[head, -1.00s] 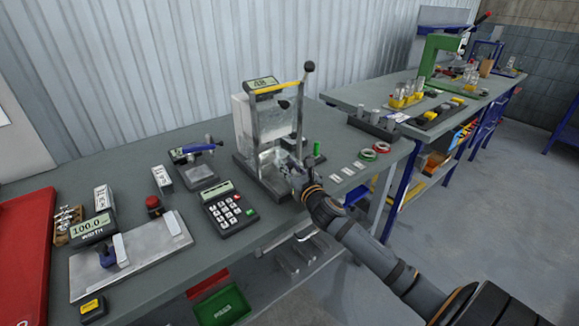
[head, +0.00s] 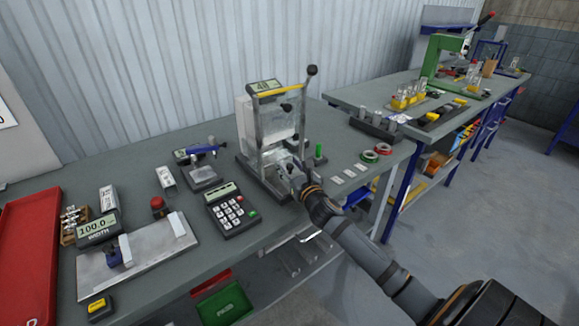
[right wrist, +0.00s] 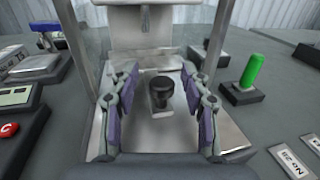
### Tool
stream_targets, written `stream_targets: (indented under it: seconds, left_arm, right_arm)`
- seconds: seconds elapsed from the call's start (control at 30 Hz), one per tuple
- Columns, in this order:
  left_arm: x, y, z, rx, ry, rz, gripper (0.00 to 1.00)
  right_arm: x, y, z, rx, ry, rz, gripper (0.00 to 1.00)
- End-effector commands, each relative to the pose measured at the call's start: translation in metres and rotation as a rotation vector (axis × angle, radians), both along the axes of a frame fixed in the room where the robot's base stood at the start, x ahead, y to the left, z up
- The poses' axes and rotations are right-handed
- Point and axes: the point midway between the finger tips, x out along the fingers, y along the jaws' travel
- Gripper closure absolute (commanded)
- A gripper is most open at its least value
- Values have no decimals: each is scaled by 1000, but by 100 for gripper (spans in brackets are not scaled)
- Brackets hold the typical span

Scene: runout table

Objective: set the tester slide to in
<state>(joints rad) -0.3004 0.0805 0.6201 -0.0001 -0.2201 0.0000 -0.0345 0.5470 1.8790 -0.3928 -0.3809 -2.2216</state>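The tester (head: 272,125) stands upright at the back of the grey table, with a small display on top and a lever with a black ball. Its metal slide plate (right wrist: 182,138) carries a black knob (right wrist: 161,92), seen in the right wrist view. My right gripper (right wrist: 160,99) is open, with one finger on each side of the knob and a visible gap to it on both sides. In the head view my right gripper (head: 292,172) reaches to the front of the tester. My left gripper is not in view.
A green peg on a black base (right wrist: 251,78) stands right of the tester. A keypad (head: 231,211) sits to its left, with a blue-handled device (head: 201,166) behind. Labels and red and green rings (head: 376,153) lie to the right.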

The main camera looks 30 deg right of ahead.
Motion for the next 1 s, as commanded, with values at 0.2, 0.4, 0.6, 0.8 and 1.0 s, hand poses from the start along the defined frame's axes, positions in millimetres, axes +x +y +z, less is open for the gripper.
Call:
stream_targets:
  seconds: [0.2,0.4,0.6,0.8,1.0]
  left_arm:
    - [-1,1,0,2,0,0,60]
    - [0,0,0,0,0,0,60]
    - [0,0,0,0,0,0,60]
    - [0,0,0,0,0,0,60]
    - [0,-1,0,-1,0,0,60]
  right_arm:
    - [-5,0,-1,-5,4,-1,53]
    - [-44,6,-3,-12,9,2,53]
    - [-91,15,-2,-14,7,9,53]
    - [-112,16,-1,-10,7,0,53]
    - [-119,18,0,-2,-1,1,53]
